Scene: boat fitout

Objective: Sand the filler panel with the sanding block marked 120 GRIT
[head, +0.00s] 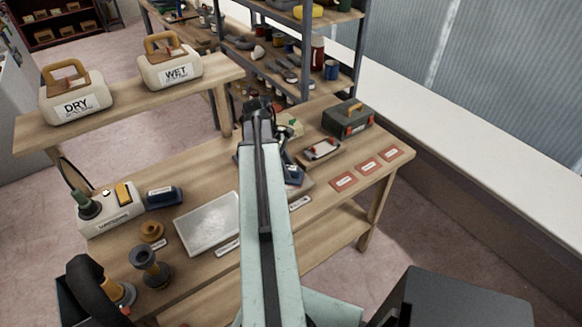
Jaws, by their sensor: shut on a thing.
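My arm reaches away over the workbench, and its upper link hides the middle of the bench. My gripper (287,158) shows partly to the right of the link, pointing down. It is shut on a dark blue block (294,175), seen only in part; no grit marking can be read on it. The block is low over a brownish board with a small white label (300,203) in front; I cannot tell whether they touch. A pale grey panel (208,222) lies flat left of my arm. I cannot read which panel is the filler panel. Another dark blue block (164,195) stands at the left.
A white tray with a green-topped tool (90,207) and brown and dark spools (150,265) are at the left. A dark toolbox (348,118), a small tray (321,149) and red cards (367,167) are at the right. DRY (75,95) and WET (170,65) containers stand on a shelf behind.

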